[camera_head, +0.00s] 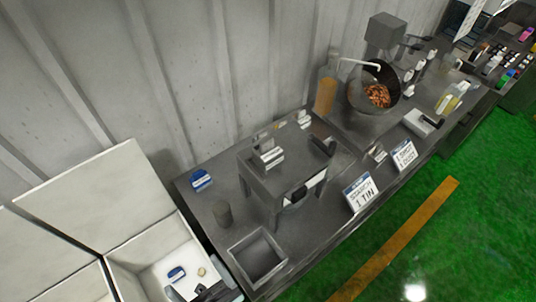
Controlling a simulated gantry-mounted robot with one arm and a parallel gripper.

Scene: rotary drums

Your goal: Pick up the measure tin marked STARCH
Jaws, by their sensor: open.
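A small stand card reading STARCH 1 TIN (360,193) is at the front edge of the grey bench. Small grey tins with white labels (268,156) sit on the raised stand (252,178). More labelled pieces (304,121) are at its back edge. The labels are too small to read, so I cannot tell which tin is marked STARCH. A dark and grey shape at the bottom edge, over the white chest, looks like my gripper (208,291). It is cut off by the frame, well apart from the stand, with nothing visible held.
The open white chest (125,268) holds a blue-topped piece (176,274). A square grey tray (258,258) and a dark cylinder (222,213) are on the bench. A drum with brown contents (377,96) stands farther back. A corrugated wall runs behind.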

